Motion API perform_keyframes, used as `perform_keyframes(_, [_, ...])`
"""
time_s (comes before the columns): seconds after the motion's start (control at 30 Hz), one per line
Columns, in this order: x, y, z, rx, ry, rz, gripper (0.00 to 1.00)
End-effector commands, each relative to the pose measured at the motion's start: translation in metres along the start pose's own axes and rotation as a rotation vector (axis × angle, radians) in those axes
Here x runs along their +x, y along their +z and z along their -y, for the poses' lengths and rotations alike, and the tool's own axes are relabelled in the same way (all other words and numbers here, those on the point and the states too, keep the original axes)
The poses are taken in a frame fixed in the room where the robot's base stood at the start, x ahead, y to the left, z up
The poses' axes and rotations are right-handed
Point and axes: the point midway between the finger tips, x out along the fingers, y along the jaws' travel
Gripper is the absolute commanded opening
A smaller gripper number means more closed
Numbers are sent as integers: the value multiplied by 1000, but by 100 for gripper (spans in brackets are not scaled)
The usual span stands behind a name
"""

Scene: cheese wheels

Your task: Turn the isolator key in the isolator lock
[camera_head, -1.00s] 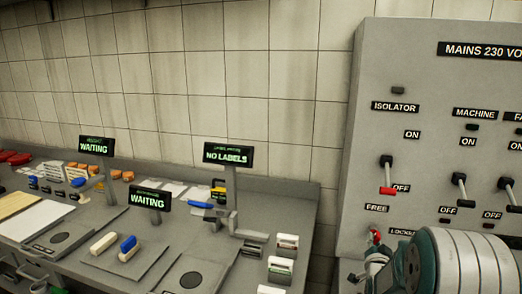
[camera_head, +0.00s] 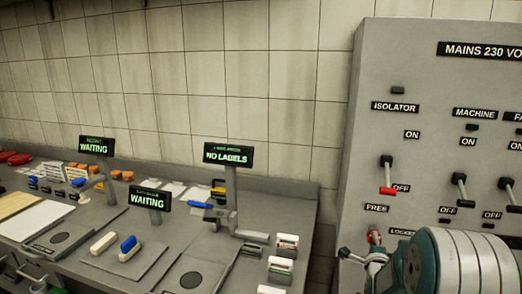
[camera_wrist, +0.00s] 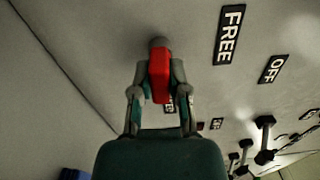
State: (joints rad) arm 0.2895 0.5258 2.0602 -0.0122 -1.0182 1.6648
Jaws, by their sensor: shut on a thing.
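The red isolator key (camera_wrist: 160,78) stands out from the grey panel in the wrist view, with a round grey lock (camera_wrist: 158,43) at its far end. My gripper (camera_wrist: 161,88) has its two fingers closed on both sides of the key. In the head view the red key (camera_head: 375,236) shows below the FREE label (camera_head: 376,208), and my gripper (camera_head: 370,252) is at it, partly hidden by my own arm. The fingers hide part of the lettering below the key.
The isolator lever (camera_head: 387,172) with a red tip is down by OFF, above the key. Other levers (camera_head: 459,188) stand to the right. A workbench (camera_head: 300,215) with screens and small blocks lies to the left.

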Motion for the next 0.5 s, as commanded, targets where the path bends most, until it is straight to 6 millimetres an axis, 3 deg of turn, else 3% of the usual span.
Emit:
perform_keyframes(0.37, [0, 1, -3, 54, 8, 1, 0])
perform_keyframes(0.4, [0, 1, -3, 54, 8, 1, 30])
perform_keyframes(0.47, [0, 1, -3, 53, 8, 1, 57])
perform_keyframes(0.5, [0, 0, -3, 53, 7, 1, 61])
